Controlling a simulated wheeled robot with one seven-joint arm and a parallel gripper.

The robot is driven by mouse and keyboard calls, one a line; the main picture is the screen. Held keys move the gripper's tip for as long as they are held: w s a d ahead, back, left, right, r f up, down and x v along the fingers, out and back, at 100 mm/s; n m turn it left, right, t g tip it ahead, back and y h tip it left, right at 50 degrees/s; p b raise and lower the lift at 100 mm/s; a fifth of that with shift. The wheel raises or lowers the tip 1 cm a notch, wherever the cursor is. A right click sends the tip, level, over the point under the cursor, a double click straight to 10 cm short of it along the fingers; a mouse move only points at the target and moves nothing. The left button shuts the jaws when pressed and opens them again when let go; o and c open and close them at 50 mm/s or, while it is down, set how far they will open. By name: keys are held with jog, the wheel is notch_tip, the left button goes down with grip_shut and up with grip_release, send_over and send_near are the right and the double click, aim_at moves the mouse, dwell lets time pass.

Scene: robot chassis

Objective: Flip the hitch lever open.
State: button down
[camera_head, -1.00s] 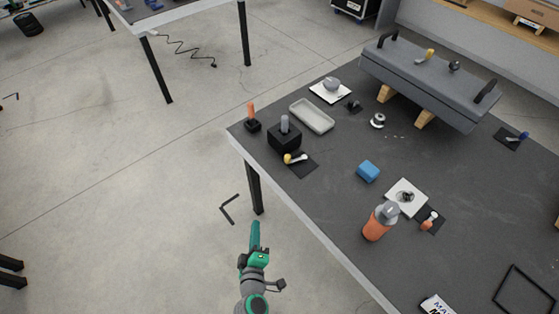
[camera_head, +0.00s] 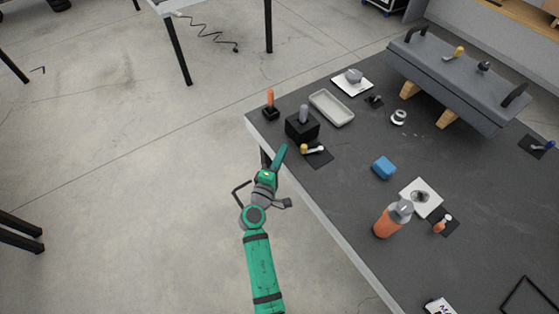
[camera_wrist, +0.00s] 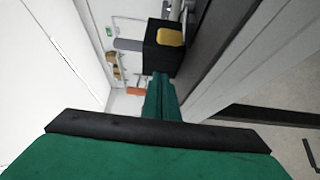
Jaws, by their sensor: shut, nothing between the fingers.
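Several small levers stand on the dark table (camera_head: 345,195), and I cannot tell by a label which is the hitch lever. A yellow-knobbed lever (camera_head: 312,149) lies low on a black plate, in front of a black block with a grey upright handle (camera_head: 304,114). An orange-handled lever (camera_head: 270,98) stands upright at the table's corner. My green gripper (camera_head: 281,154) is shut and empty at the table's near edge, left of the yellow knob and apart from it. In the wrist view my gripper (camera_wrist: 162,98) points toward the black block, with the yellow knob (camera_wrist: 170,37) in front of it.
A grey tray (camera_head: 331,108), a blue block (camera_head: 384,167) and an orange bottle (camera_head: 392,219) stand on the table. The grey chassis (camera_head: 458,80) rests on wooden blocks at the back. An orange-tipped lever (camera_head: 442,224) and a blue-tipped one (camera_head: 545,146) are farther right. Open floor lies left.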

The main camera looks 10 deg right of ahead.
aim_at(304, 149)
jog(key=x, duration=0.4)
jog(key=shift+w, duration=0.15)
jog(key=shift+s+d, duration=0.65)
jog(key=shift+s, duration=0.3)
jog(key=shift+s+d, duration=0.25)
jog(key=shift+s, duration=0.3)
jog(key=shift+s+d, duration=0.3)
jog(key=shift+w, duration=0.1)
